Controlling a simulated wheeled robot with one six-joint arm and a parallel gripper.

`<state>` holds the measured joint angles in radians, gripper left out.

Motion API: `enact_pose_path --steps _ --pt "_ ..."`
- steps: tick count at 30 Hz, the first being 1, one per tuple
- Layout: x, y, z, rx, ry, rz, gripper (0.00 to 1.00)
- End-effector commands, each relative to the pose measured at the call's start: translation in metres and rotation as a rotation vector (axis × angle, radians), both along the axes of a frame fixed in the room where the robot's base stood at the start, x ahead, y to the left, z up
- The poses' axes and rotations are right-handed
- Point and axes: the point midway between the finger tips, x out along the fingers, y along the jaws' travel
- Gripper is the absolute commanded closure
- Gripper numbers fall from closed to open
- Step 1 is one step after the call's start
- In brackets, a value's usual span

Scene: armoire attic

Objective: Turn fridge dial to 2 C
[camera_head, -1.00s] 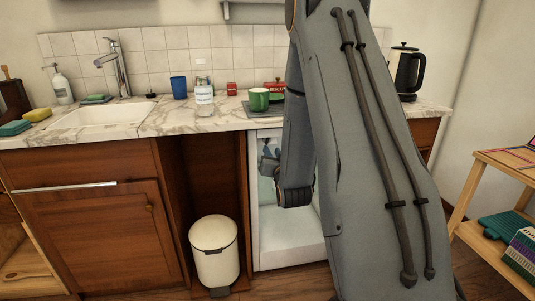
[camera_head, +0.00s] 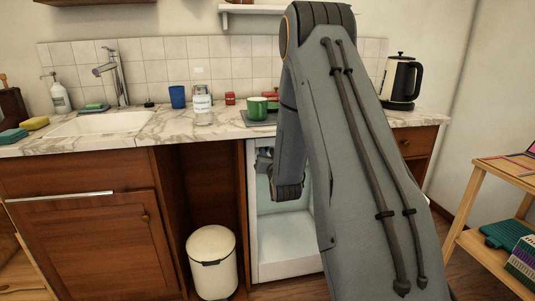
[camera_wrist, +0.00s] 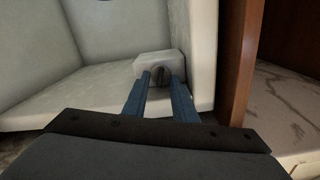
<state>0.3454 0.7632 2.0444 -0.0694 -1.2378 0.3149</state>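The small open fridge (camera_head: 285,257) stands under the counter with its white interior showing. In the wrist view, a white housing (camera_wrist: 146,65) juts from the fridge's inner wall. The round grey dial (camera_wrist: 159,73) sits on its face; its markings are too small to read. My gripper (camera_wrist: 159,80) has two blue fingers, apart, pointing at the dial, one on each side of it in the picture. I cannot tell whether they touch it. In the head view my gripper (camera_head: 264,160) is inside the upper part of the fridge, and the dial cannot be made out.
A brown wooden panel (camera_wrist: 239,60) borders the fridge opening close beside my gripper. The marble counter (camera_head: 180,128) is above, with a green mug (camera_head: 257,107) and a glass jar (camera_head: 202,108). A white bin (camera_head: 212,262) stands left of the fridge. A wooden shelf (camera_head: 490,255) stands at the right.

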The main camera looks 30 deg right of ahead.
Motion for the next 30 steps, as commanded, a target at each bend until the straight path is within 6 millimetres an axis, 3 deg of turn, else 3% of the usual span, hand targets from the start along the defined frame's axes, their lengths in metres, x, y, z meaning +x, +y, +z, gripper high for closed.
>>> enact_pose_path --steps 1,6,13,23,30 --pt "-0.0001 0.0 0.0 0.0 0.0 0.0 0.75" --pt "-0.0003 0.0 0.0 0.0 0.0 0.0 1.0" --pt "-0.0004 0.0001 0.0 -0.026 0.007 0.0 1.0" --pt "-0.0003 0.0011 0.0 -0.262 0.076 0.0 1.0" --pt "-0.0003 0.0012 -0.0004 -0.297 0.086 0.0 1.0"
